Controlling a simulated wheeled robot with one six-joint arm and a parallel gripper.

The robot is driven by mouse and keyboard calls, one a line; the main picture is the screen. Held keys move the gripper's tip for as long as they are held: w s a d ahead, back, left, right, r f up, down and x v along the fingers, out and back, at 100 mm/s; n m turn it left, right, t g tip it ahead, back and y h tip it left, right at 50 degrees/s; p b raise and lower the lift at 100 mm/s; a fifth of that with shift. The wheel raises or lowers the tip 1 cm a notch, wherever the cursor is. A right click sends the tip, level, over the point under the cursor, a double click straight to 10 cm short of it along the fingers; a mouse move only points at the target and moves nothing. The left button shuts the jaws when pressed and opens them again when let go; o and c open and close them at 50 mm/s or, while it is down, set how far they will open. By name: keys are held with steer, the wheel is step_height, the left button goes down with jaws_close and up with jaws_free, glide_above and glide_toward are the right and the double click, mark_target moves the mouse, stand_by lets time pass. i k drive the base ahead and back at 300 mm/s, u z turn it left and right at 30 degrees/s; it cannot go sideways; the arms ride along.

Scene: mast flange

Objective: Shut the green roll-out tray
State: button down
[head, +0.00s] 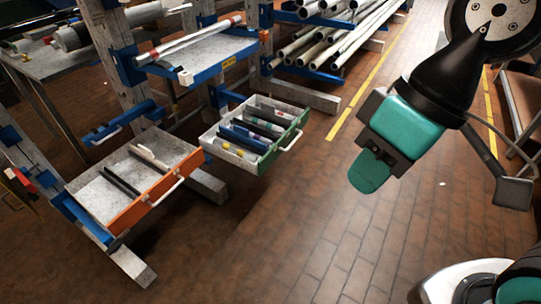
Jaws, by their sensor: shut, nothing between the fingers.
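The green roll-out tray (289,139) is pulled out from the rack in the middle of the head view. Its front is green with a white bar handle, and its side wall is white. Several dark blue dividers and small cylindrical pieces lie inside it. My gripper (369,174) hangs to the right of the tray, over the open floor and clearly apart from it. Its fingers are shut with nothing visible between them.
An orange-fronted tray (154,203) is also pulled out, to the left. A blue shelf (202,55) with long tubes sits above. Pipes (335,35) are stacked behind. Brick floor (300,230) in front of the trays is clear. A workbench (50,62) stands at far left.

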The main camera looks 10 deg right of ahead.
mark_target(281, 142)
steer(key=u, duration=0.15)
steer(key=i, duration=1.25)
steer(key=z, duration=0.3)
